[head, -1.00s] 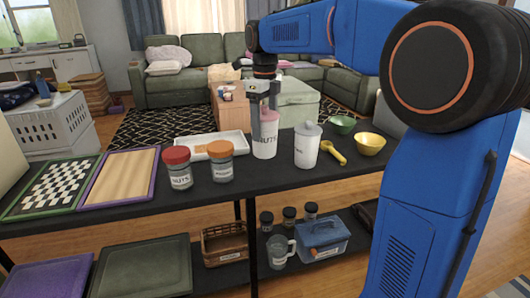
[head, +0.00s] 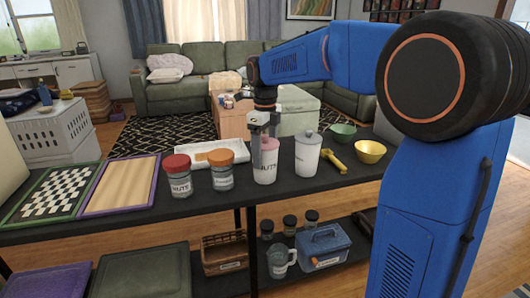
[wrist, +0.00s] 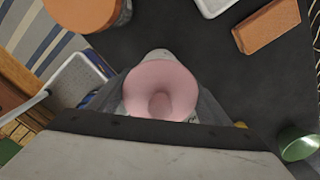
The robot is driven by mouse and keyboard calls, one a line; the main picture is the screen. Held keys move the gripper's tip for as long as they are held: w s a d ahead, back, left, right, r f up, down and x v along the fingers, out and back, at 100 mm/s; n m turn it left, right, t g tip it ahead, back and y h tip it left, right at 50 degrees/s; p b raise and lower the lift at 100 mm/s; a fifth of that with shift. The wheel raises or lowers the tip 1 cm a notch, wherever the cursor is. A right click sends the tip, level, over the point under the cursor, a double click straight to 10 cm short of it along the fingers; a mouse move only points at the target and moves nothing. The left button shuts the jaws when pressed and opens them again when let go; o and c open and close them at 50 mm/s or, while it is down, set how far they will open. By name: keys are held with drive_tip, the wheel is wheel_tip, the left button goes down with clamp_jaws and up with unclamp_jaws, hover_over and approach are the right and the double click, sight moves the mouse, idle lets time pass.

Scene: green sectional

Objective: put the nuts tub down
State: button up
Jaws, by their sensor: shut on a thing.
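The nuts tub (head: 265,170) is a white tub with a pink lid and dark lettering. It is upright at the middle of the black table (head: 325,192), between the orange-lidded jar and a white canister. My gripper (head: 264,134) reaches down from above and is shut on its pink top. In the wrist view the round pink lid (wrist: 162,88) sits between the jaws, and the body below is mostly hidden. The tub's base appears at table level, but I cannot tell whether it touches the tabletop.
A red-lidded jar (head: 179,178) and an orange-lidded jar (head: 221,170) stand left of the tub. A white canister (head: 308,156) stands close on the right, with a yellow bowl (head: 370,151) and green bowl (head: 342,133) beyond. A white tray (head: 190,155) lies behind the jars.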

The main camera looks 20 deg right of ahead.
drive_tip(key=o, duration=1.3)
wheel_tip(320, 180, up, 12)
drive_tip(key=shift+s+r, duration=0.1)
drive_tip(key=s+d+f+n+t, duration=0.1)
drive_tip(key=s+d+f+n, duration=0.1)
drive_tip(key=s+f+n, duration=0.5)
drive_tip(key=s+d+f+n+t, duration=0.2)
drive_tip(key=s+f+n, duration=0.4)
drive_tip(key=s+n, duration=0.5)
drive_tip(key=s+d+f+n+t, duration=0.1)
drive_tip(key=s+d+f+n, duration=0.2)
drive_tip(key=s+f+n, duration=0.4)
drive_tip(key=s+n, duration=0.2)
drive_tip(key=s, duration=0.6)
drive_tip(key=shift+s+f+t, duration=0.15)
drive_tip(key=shift+f+t, duration=0.15)
drive_tip(key=shift+t, duration=0.1)
